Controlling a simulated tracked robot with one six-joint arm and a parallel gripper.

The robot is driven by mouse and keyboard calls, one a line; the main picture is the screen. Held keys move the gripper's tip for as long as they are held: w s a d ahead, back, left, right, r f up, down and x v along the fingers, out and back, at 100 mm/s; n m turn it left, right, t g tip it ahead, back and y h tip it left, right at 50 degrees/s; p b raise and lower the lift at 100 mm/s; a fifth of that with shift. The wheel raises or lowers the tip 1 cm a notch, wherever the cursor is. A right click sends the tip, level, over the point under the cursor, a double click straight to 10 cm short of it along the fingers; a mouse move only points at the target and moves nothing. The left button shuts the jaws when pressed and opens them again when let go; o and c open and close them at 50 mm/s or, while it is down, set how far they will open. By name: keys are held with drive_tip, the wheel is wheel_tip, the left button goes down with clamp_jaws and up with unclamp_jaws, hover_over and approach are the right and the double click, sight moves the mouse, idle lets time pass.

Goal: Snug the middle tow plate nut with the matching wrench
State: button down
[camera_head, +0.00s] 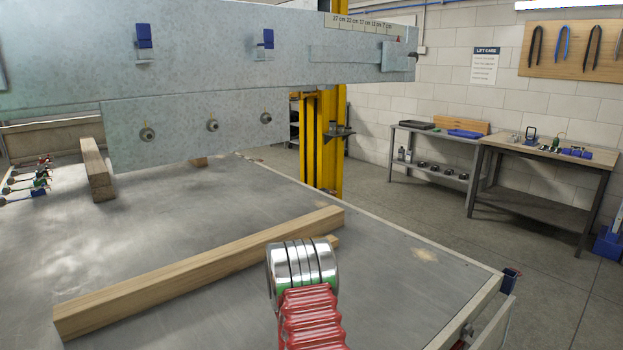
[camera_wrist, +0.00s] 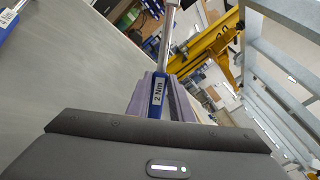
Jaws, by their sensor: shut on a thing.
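The tow plate (camera_head: 185,110) hangs below a grey trailer beam, with three nuts in a row. The middle nut (camera_head: 212,125) sits between the left nut (camera_head: 147,134) and the right nut (camera_head: 266,118). In the wrist view my gripper (camera_wrist: 163,92) has its purple fingers shut on a blue-handled wrench (camera_wrist: 157,90). Its label seems to read "2 Nm", possibly cut off, and its metal shaft points up and away; the working end is out of frame. My gripper does not clearly show in the head view, so its distance from the nuts cannot be told.
Several wrenches (camera_head: 28,182) lie at the table's left. A long wooden beam (camera_head: 200,270) crosses the metal table (camera_head: 250,195), and a shorter block (camera_head: 95,170) lies near the plate. A yellow post (camera_head: 322,140) stands behind. Benches (camera_head: 545,155) line the wall.

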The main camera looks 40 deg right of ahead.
drive_tip(key=w+d+r+m+t+h, duration=0.25)
drive_tip(key=d+r+t+h, duration=0.3)
drive_tip(key=d+r, duration=1.7)
drive_tip(key=s+d+r+m+t+h, duration=0.1)
drive_tip(key=s+d+r+h, duration=0.3)
drive_tip(key=r, duration=0.9)
drive_tip(key=s+d+r+m+h, duration=0.4)
drive_tip(key=s+r, duration=0.3)
drive_tip(key=r, duration=0.6)
drive_tip(key=shift+s+d+t+h, duration=0.2)
drive_tip(key=shift+d+t+h, duration=0.15)
drive_tip(key=shift+d+h, duration=0.45)
drive_tip(key=shift+a, duration=0.15)
drive_tip(key=shift+w, duration=1.85)
drive_tip(key=shift+w+r, duration=0.1)
drive_tip(key=shift+w, duration=1.05)
